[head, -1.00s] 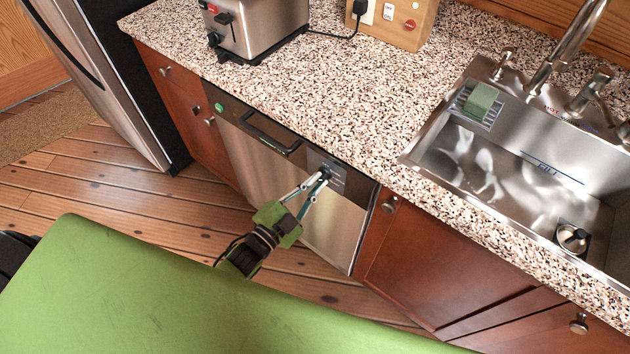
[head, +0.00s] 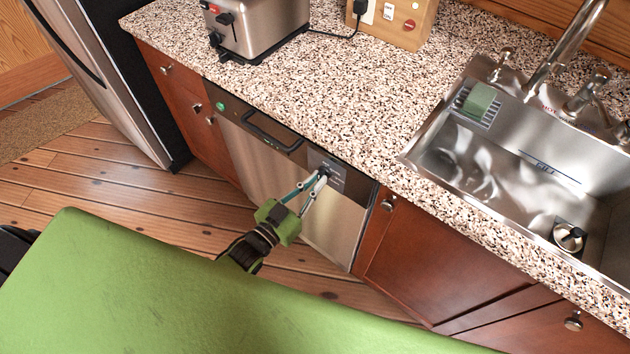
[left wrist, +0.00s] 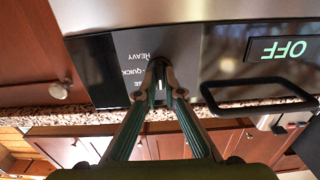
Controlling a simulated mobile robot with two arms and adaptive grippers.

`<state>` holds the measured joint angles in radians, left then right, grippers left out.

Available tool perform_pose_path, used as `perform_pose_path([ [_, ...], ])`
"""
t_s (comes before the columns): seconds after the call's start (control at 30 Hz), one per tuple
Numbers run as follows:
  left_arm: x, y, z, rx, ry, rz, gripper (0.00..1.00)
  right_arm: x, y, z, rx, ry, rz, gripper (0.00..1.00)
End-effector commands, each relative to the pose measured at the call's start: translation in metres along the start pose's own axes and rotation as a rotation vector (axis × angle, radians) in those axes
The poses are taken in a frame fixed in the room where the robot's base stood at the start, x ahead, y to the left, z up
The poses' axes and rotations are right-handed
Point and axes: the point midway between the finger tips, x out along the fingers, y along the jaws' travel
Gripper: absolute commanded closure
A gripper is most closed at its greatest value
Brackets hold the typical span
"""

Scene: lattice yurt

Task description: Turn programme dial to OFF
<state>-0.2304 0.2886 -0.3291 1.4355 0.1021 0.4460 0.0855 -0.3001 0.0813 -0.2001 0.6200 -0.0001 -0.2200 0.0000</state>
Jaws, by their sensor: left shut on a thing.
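The programme dial (head: 326,173) is a small dark knob on the right part of the dishwasher's dark control panel (head: 342,182). My left gripper (head: 323,179) is shut on the dial, its two fingertips closed on either side of it. In the left wrist view the fingertips (left wrist: 160,83) cover most of the dial. Printed words beside it include HEAVY and QUICK, and others are hidden by the fingers. My right gripper is not in view.
The dishwasher's bar handle (head: 271,133) sticks out left of the dial, near my left gripper. The speckled counter (head: 330,100) overhangs above. A toaster (head: 257,28) and a sink (head: 500,165) are on it. Wooden cabinets flank the dishwasher.

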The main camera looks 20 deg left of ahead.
Motion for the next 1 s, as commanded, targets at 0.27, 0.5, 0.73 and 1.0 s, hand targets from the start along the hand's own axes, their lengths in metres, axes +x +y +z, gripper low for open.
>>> perform_pose_path([
  [0.27, -0.0006, 0.0001, 0.0017, -0.030, -0.004, 0.000, 1.00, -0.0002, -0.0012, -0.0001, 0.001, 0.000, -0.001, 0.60],
  [0.5, -0.0006, 0.0002, 0.0018, -0.030, -0.004, 0.000, 1.00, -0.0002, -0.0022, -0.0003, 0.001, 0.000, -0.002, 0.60],
  [0.73, -0.0004, 0.0003, 0.0013, -0.029, -0.003, 0.000, 0.75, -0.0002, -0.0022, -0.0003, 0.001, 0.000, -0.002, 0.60],
  [1.0, -0.0025, 0.0003, 0.0008, -0.028, -0.002, 0.000, 0.75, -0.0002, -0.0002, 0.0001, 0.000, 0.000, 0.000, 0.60],
])
